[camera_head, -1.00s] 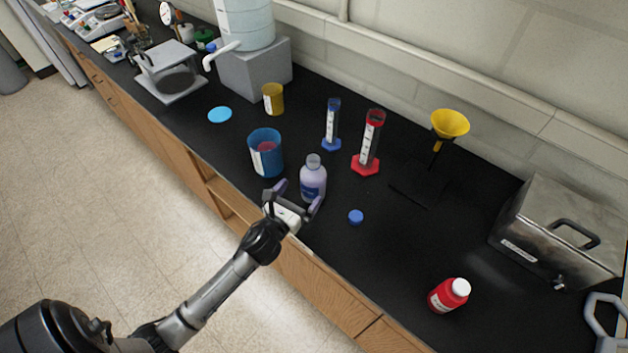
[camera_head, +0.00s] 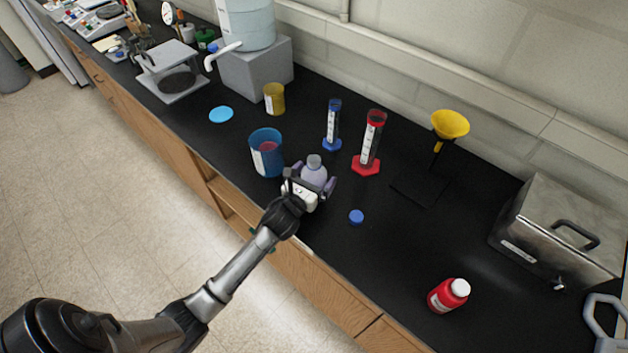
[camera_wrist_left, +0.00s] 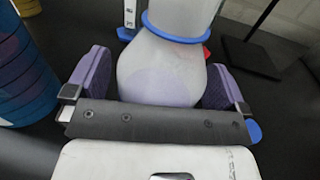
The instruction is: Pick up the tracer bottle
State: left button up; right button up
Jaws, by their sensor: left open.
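A pale purple translucent bottle (camera_head: 314,170) stands upright near the counter's front edge, without a cap. My left gripper (camera_head: 310,184) is open, with one finger on each side of its body. In the left wrist view the bottle (camera_wrist_left: 160,70) lies between the two purple finger pads (camera_wrist_left: 157,85). A gap shows by the left pad; I cannot tell whether the right pad touches. The gripper hides the bottle's lower part in the head view. A blue cap (camera_head: 356,216) lies to its right. My right gripper is out of view.
A blue beaker (camera_head: 267,160) with a pinkish content stands close left of the bottle. Blue (camera_head: 333,125) and red (camera_head: 370,145) cylinders stand behind. A red bottle (camera_head: 447,295) and a metal box (camera_head: 560,225) are to the right. The counter between is clear.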

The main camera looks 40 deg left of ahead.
pick_arm(q)
jog(key=c, duration=1.1)
